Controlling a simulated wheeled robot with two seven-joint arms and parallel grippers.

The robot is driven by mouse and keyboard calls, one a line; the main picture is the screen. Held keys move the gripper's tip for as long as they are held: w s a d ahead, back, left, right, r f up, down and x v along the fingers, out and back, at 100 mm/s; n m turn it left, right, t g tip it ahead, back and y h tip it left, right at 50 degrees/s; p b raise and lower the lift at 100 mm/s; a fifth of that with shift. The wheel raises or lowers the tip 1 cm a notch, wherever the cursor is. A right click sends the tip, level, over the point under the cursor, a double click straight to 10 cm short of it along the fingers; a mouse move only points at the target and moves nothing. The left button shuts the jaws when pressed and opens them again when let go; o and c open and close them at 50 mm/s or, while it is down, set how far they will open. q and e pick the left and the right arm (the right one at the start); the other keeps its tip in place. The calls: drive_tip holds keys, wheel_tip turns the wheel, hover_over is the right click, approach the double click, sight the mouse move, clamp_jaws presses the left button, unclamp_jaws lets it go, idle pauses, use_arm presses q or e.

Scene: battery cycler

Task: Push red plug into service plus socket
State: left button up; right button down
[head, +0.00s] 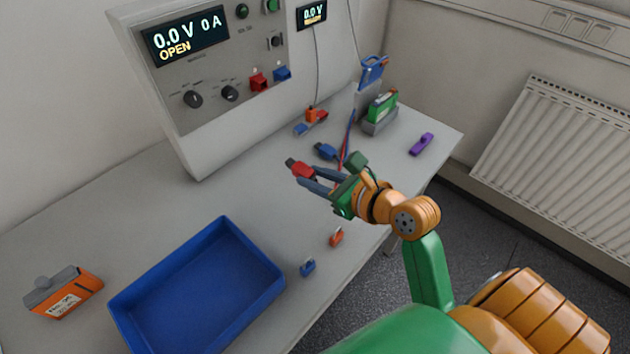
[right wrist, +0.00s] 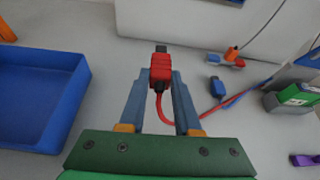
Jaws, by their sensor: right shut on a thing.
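The red plug (head: 300,169) is held between the fingertips of my right gripper (head: 313,178), above the table and in front of the cycler. In the right wrist view the red plug (right wrist: 161,70) sits between both fingers, its dark tip pointing away from me, and a red cable loops back from it. On the cycler panel are a red socket (head: 258,82) and a blue socket (head: 282,74); the plug is apart from both. I cannot read which one is labelled service plus. My left gripper is not in view.
A blue plug (head: 325,151) lies on the table behind my gripper. A blue tray (head: 200,290) and an orange-grey box (head: 63,291) stand at the left. A green battery in a grey holder (head: 380,113), a purple piece (head: 421,144) and small orange and blue clips (head: 336,238) are on the table.

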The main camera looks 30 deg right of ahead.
drive_tip(key=w+d+r+n+t+h+b, duration=0.1)
drive_tip(key=w+r+n+t+h+b, duration=0.1)
drive_tip(key=w+n, duration=0.4)
drive_tip(key=w+d+r+n+t+h+b, duration=0.2)
drive_tip(key=w+n, duration=0.5)
drive_tip(key=w, duration=0.7)
drive_tip(key=shift+t+h+b, duration=0.5)
drive_tip(key=shift+b, duration=0.7)
drive_tip(key=shift+w+r+p, duration=0.1)
drive_tip(key=shift+p, duration=0.4)
drive_tip(key=shift+w+a+b, duration=0.25)
drive_tip(key=shift+w+b, duration=0.25)
drive_tip(key=shift+w, duration=0.2)
idle(0.7)
drive_tip(key=shift+w+a+b, duration=0.3)
drive_tip(key=shift+w+b, duration=0.05)
drive_tip(key=shift+w, duration=0.4)
idle(0.4)
